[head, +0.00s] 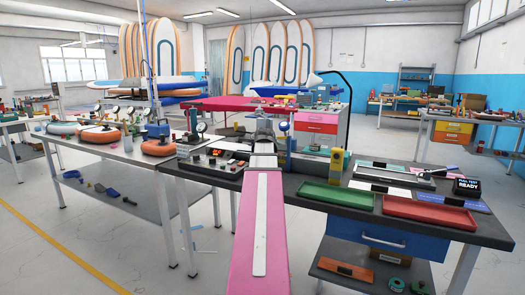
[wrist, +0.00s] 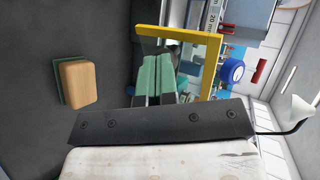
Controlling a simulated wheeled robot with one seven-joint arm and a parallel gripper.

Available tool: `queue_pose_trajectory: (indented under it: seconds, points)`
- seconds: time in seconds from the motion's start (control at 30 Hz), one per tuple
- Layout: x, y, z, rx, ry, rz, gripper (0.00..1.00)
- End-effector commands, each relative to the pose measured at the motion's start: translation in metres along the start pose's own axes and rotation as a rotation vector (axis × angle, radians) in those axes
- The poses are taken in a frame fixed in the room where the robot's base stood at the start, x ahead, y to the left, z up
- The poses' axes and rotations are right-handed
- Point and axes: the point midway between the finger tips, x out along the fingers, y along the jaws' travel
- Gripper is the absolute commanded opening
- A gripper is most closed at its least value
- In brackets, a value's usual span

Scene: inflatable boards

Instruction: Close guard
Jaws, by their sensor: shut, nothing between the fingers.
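The guard is most likely the clear panel with a yellow L-shaped frame (wrist: 180,33) in the wrist view, standing out over the bench machine. How far open it is I cannot tell. My gripper (wrist: 158,60) shows there as two green fingers side by side, shut and empty, beyond a dark bolted plate. The fingertips overlap the clear panel in the picture; I cannot tell if they touch it. In the head view my gripper (head: 263,133) is a small grey shape above the bench, left of yellow parts (head: 338,160). Whether those are the guard is too small to tell.
A tan block (wrist: 78,82) on a green base and a blue round knob (wrist: 232,71) show in the wrist view. The dark bench (head: 400,220) holds a green tray (head: 336,194) and a red tray (head: 430,212). A second bench (head: 120,150) stands left.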

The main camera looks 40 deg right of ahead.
Motion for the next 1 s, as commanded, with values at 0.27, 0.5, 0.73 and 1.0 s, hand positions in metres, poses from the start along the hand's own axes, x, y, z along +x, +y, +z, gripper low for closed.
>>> queue_pose_trajectory:
  seconds: [0.27, 0.5, 0.73, 1.0]
  points:
    - [0.03, -0.019, 0.007, 0.0, -0.001, 0.001, 0.0]
    - [0.052, -0.031, 0.007, 0.0, -0.001, 0.001, 0.0]
    - [0.063, -0.037, 0.005, 0.0, -0.001, 0.001, 0.0]
    - [0.07, -0.041, 0.004, -0.001, -0.001, 0.0, 0.0]
